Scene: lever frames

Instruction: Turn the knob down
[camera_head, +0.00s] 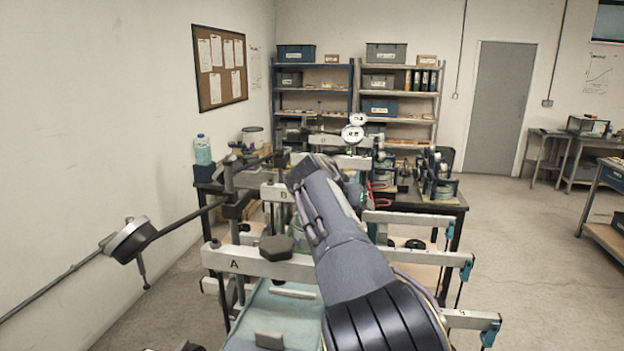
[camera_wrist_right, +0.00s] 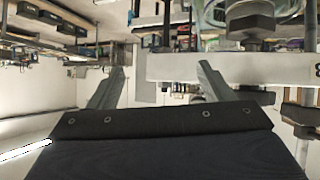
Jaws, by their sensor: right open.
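Lever frames with pale crossbars stand in a row in the head view. The nearest, marked A (camera_head: 235,264), carries a dark hexagonal knob (camera_head: 276,247); the frame marked B (camera_head: 270,193) stands behind it. Which knob the task means is not clear. My right arm reaches over the frames and hides part of them and its own gripper tips. In the right wrist view my right gripper (camera_wrist_right: 162,68) has its two fingers apart with nothing held between them. A pale crossbar (camera_wrist_right: 265,68) passes beside the right finger, with a dark knob-like part (camera_wrist_right: 251,27) above it in the picture.
A long dark lever with a round grey head (camera_head: 130,238) extends at the left. Gauges (camera_head: 353,133) stand beyond the frames on a dark table (camera_head: 450,206). Shelves (camera_head: 312,100) line the back wall. Open floor (camera_head: 530,250) lies to the right.

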